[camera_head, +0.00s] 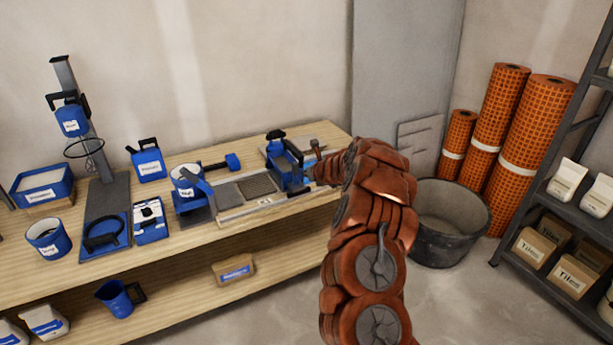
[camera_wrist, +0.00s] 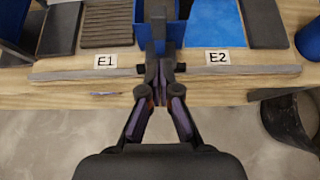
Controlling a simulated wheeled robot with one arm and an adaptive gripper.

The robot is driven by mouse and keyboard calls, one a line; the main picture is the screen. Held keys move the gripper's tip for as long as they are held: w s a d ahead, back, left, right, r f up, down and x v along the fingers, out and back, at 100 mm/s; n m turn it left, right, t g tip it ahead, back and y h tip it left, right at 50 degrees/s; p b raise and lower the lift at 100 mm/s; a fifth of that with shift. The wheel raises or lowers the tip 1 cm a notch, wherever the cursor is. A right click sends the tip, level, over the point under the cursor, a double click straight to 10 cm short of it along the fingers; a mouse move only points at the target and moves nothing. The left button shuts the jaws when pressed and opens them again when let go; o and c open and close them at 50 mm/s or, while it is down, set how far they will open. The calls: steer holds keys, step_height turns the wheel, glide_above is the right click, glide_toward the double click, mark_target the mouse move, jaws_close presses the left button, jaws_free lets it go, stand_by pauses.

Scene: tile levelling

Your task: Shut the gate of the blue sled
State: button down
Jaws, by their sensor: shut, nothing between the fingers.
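The blue sled (camera_head: 284,172) sits near the right end of the workbench, on a pale board with rails. It has blue walls and a black handle on top. In the wrist view the blue sled (camera_wrist: 178,10) is at the top centre, just beyond the fingertips. My gripper (camera_wrist: 163,62) is shut and empty, between the E1 and E2 labels. In the head view my arm comes from the right and my gripper (camera_head: 314,160) is close to the sled's right side. I cannot tell whether it touches. The fingers cover part of the sled, and I cannot make out its gate clearly.
Labels E1 (camera_wrist: 105,61) and E2 (camera_wrist: 217,57) mark the board's front edge. A grey textured tile (camera_head: 257,184) lies left of the sled. Blue tubs and tools fill the workbench's left half. A black bucket (camera_head: 450,240) stands on the floor at right.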

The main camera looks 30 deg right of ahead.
steer(key=r+v, duration=0.1)
steer(key=v, duration=0.5)
steer(key=shift+r, duration=0.2)
steer(key=shift+w, duration=0.2)
stand_by(0.3)
